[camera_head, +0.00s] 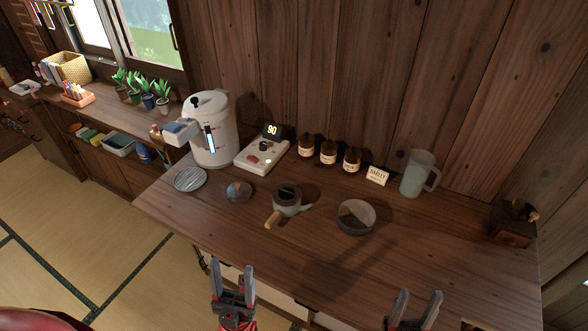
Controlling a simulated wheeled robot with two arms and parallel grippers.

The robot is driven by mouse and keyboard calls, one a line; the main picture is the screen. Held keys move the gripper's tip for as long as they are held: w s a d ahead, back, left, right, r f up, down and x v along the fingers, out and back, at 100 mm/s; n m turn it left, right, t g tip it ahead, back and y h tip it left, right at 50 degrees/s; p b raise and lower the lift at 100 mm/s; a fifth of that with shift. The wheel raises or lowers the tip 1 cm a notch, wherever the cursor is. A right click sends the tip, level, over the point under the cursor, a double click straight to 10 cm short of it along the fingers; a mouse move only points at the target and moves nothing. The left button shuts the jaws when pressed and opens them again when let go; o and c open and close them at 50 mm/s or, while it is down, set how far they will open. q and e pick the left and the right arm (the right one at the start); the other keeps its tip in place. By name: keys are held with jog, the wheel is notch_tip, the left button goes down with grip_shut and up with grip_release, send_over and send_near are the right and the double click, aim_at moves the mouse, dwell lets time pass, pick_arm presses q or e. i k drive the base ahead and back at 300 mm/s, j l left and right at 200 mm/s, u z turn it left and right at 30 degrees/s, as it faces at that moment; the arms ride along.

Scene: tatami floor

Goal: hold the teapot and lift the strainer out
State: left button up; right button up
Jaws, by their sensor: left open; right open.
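A small grey teapot (289,208) with a light wooden side handle (272,219) stands on the dark wooden counter, the handle pointing toward the front left. Its top shows a dark round opening or insert (287,192); I cannot tell whether this is the strainer. My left gripper (232,270) is open and empty, in front of the counter edge and below the teapot in the picture. My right gripper (418,296) is open and empty, at the counter's front right. Both are apart from the teapot.
A grey-rimmed bowl (356,229) stands right of the teapot, a small dark dish (239,191) and a striped plate (190,179) left. Behind are a white water dispenser (211,145), a control box (262,154), brown jars (328,153) and a pitcher (417,177). The counter's right front is clear.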

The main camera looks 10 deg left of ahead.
aim_at(285, 194)
jog(key=j+z, duration=0.3)
jog(key=z, duration=0.15)
jog(key=j+z, duration=0.5)
jog(key=j, duration=0.45)
jog(key=k+j, duration=0.15)
jog(key=j, duration=0.4)
jog(key=j+z, duration=0.15)
jog(key=j, duration=0.4)
jog(key=k+j+z, duration=0.1)
jog(key=j, duration=0.45)
jog(key=k, duration=0.05)
